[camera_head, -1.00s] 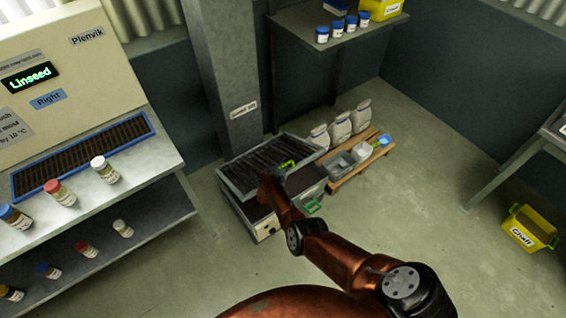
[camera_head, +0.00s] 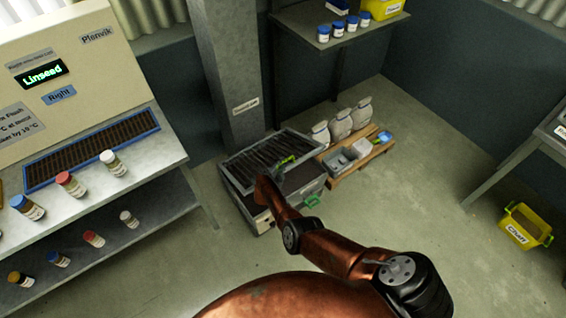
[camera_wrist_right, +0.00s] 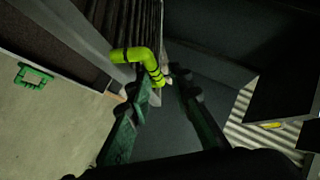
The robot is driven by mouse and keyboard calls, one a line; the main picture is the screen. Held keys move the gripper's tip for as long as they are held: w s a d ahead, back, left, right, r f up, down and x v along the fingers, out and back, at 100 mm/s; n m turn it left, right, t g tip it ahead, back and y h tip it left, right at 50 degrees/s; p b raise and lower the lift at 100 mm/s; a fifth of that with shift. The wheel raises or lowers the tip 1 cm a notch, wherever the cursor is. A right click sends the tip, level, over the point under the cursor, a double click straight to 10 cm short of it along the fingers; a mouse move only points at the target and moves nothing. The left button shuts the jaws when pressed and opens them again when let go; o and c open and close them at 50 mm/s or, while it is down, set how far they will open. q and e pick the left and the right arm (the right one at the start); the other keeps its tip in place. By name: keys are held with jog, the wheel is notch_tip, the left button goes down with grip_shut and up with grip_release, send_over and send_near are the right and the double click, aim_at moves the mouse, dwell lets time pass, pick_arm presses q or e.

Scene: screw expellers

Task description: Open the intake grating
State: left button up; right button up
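The intake grating (camera_head: 262,157), dark and slatted in a grey frame, is tilted up over its grey bin (camera_head: 243,208) in the head view. The bin's dark inside shows below the grating's raised edge. Its bent yellow-green handle (camera_head: 286,160) also shows in the right wrist view (camera_wrist_right: 146,58). My right gripper (camera_wrist_right: 160,84) is at the handle, with the handle's lower end between its two green fingers. Whether both fingers press on it cannot be told. The arm hides part of the bin. My left gripper is not in view.
A green handle (camera_head: 313,200) is on the bin's near side. A pallet (camera_head: 347,171) with trays and white sacks (camera_head: 340,124) stands to the right. A grey column (camera_head: 232,80) rises behind. A bench (camera_head: 150,170) with bottles is at left.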

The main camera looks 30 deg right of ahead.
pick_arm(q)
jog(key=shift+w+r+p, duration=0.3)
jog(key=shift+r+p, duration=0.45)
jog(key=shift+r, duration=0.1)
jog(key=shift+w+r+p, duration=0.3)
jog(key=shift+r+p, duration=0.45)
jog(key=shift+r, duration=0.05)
pick_arm(e)
jog(key=shift+v, duration=2.2)
